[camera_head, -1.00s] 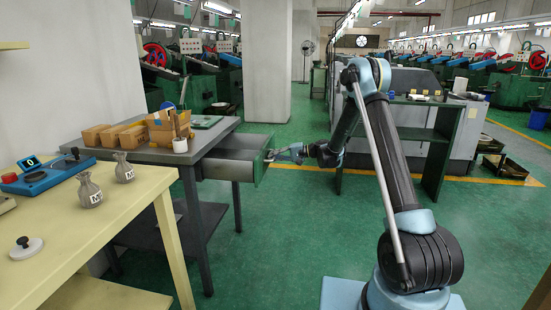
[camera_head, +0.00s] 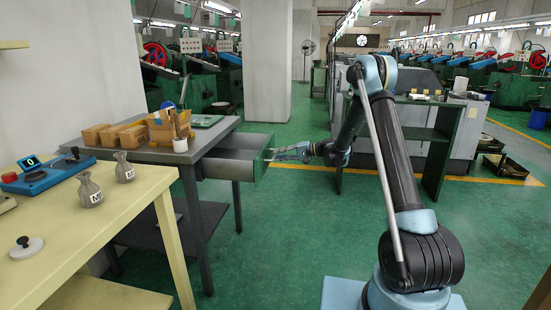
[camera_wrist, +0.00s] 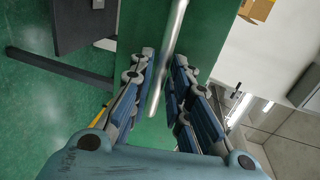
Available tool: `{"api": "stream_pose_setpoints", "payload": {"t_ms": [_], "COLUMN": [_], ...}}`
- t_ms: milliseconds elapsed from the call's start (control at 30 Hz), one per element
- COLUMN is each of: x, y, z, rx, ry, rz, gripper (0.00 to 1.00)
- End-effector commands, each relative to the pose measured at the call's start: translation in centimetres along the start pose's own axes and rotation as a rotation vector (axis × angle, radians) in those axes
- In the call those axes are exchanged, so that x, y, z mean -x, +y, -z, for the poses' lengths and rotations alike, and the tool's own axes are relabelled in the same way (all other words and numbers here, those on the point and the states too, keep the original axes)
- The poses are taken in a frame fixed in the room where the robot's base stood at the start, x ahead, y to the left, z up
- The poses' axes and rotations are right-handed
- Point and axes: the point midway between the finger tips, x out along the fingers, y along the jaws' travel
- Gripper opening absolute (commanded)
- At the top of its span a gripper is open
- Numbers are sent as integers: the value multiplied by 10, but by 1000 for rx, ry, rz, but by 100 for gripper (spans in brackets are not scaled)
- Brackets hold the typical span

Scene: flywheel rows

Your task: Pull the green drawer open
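The green drawer (camera_head: 262,163) stands pulled out from the right side of the dark grey table (camera_head: 222,137). Its green front also shows in the wrist view (camera_wrist: 139,28), with a silver bar handle (camera_wrist: 170,50) across it. My gripper (camera_head: 290,151) is at the drawer front. In the wrist view, my gripper's two blue-padded fingers (camera_wrist: 164,62) are spread, one on each side of the bar, with visible gaps between the pads and the bar. My gripper is open and holds nothing.
Cardboard boxes (camera_head: 127,131) and a tool holder stand on the grey table. A yellow table (camera_head: 130,207) with two small sacks and a blue device is nearer at left. A dark green shelf (camera_head: 437,150) stands behind my arm. The green floor right of the drawer is clear.

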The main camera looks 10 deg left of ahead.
Motion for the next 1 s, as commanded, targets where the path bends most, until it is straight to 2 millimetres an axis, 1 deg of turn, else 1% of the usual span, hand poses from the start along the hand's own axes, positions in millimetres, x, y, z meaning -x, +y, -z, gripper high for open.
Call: {"api": "stream_pose_setpoints", "payload": {"t_ms": [33, 200, 300, 433, 633, 1000], "x": [12, 45, 62, 78, 90, 91], "y": [0, 0, 1, 1, 1, 0], "z": [1, 1, 1, 1, 0, 0], "rx": [-1, -1, 0, 0, 0, 0], "ry": [4, 2, 2, 2, 0, 1], "rz": [0, 0, 0, 0, 0, -3], "gripper": [17, 17, 17, 17, 17, 17]}}
